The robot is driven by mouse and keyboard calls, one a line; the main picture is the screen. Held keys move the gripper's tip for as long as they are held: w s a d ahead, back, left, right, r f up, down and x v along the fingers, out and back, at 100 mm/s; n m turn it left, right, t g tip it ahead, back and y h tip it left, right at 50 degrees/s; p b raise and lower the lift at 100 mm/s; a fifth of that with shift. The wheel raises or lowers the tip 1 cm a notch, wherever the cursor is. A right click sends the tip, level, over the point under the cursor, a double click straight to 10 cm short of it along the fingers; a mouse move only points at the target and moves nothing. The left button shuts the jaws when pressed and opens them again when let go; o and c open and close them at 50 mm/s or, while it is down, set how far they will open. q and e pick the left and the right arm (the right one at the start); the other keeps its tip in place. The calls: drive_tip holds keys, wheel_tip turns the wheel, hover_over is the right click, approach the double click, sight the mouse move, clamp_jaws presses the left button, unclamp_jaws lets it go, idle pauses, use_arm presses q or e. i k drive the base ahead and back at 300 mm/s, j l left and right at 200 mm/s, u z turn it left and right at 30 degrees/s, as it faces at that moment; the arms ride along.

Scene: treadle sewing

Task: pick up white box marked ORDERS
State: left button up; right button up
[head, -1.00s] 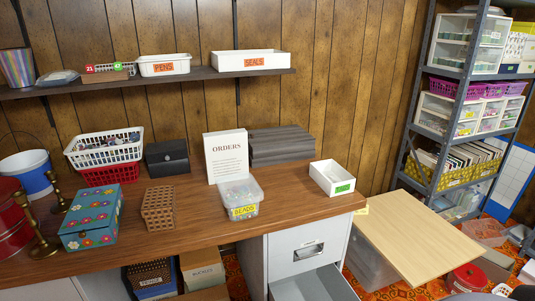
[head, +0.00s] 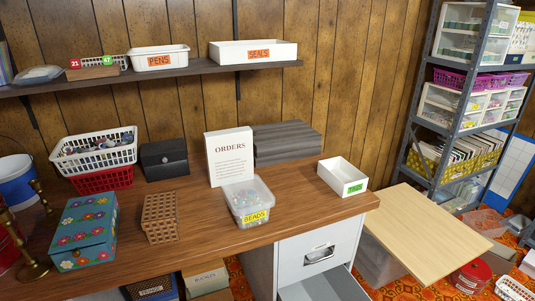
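The white box marked ORDERS (head: 229,158) stands upright on the wooden desk, toward the back, in the head view. Its front carries the word ORDERS above lines of small print. A clear tub labelled BEADS (head: 248,200) stands right in front of it and hides its lower right part. Neither of my grippers is in view.
Grey stacked trays (head: 285,142) stand behind the box on the right, and a black box (head: 164,159) stands to its left. A white tray with a green label (head: 343,177) sits near the desk's right end. An open drawer (head: 325,286) juts out below. A shelf (head: 150,76) runs above.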

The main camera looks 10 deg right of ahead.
sight(229, 152)
drive_tip(key=i+j+z, duration=0.2)
drive_tip(key=z, duration=0.2)
drive_tip(key=i+j+z, duration=0.1)
drive_tip(key=j+z, duration=0.3)
drive_tip(key=l, duration=0.1)
